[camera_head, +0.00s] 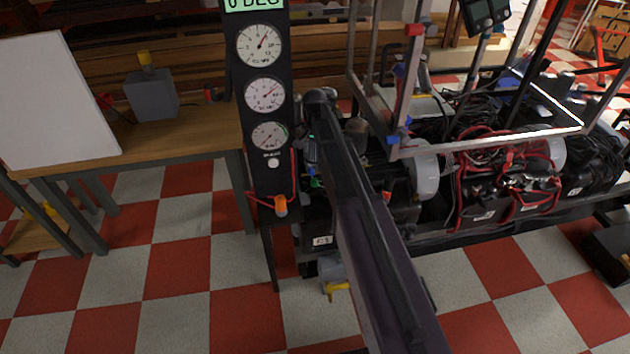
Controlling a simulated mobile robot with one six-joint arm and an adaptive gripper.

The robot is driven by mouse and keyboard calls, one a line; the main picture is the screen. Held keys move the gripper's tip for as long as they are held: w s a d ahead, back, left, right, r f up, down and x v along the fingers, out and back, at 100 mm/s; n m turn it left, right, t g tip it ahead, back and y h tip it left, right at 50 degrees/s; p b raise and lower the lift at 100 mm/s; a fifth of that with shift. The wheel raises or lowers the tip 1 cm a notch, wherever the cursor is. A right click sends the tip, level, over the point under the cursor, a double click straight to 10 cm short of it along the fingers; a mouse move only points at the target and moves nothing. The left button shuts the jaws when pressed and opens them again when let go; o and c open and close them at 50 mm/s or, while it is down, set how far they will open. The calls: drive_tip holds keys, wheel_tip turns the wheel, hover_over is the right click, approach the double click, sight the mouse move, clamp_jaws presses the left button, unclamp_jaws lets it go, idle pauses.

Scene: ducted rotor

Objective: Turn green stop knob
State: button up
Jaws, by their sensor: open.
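A small green part (315,182) shows just left of my arm, low beside the black gauge panel (271,180). It is too small and too closely crowded to tell for sure that it is the green stop knob. My dark arm link runs from the bottom edge up to a rounded joint near the gauges, covering part of the machine. I cannot make out my gripper; whatever lies beyond that joint is hidden behind the link or lost among the dark machine parts.
The panel carries three round gauges (265,95). An orange knob (280,205) hangs at its lower right. A wooden bench (190,135) with a white board (58,100) and a grey box (151,96) stands left. A metal frame (490,143) and cabled machinery (510,190) fill the right. Checkered floor lies in front.

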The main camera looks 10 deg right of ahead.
sight(315, 181)
drive_tip(key=shift+f+b, duration=6.75)
drive_tip(key=shift+f, duration=0.05)
clamp_jaws()
